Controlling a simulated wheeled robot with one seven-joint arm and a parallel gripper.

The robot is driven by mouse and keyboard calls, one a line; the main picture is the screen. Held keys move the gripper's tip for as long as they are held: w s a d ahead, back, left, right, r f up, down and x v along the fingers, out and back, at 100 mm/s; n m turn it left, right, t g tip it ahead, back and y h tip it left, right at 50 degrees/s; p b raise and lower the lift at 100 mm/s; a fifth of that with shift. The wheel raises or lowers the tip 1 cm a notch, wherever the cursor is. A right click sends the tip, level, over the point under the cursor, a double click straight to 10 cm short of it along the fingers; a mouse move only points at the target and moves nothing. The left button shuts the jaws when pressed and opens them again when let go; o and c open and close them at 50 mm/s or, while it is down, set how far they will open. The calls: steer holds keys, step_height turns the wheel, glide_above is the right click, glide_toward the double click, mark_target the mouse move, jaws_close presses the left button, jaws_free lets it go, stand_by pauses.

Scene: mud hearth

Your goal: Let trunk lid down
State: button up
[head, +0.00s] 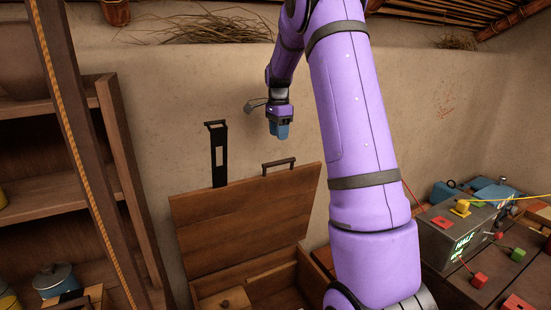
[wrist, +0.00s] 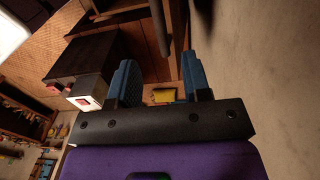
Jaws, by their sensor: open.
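The wooden trunk (head: 312,272) stands against the mud wall at lower centre in the head view, open, with a lidded inner compartment (head: 222,301) showing. Its trunk lid (head: 245,222) is raised and leans back toward the wall. A dark handle (head: 278,164) sits on the lid's upper edge, and a tall black slotted strap (head: 217,155) rises at its left. My gripper (head: 280,131) hangs above the lid handle, apart from it, with blue fingers pointing down. In the wrist view my gripper (wrist: 160,76) is open, with nothing seen held between the fingers.
A wooden shelf (head: 55,190) with a blue pot (head: 55,280) stands at left. At right, a grey box (head: 455,235) with coloured buttons and wires sits on a wooden surface. The mud wall (head: 170,110) is close behind the lid and my gripper.

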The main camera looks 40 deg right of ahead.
step_height(320, 180, down, 10)
steer(key=shift+s+a+r, duration=0.1)
stand_by(0.4)
jaws_close()
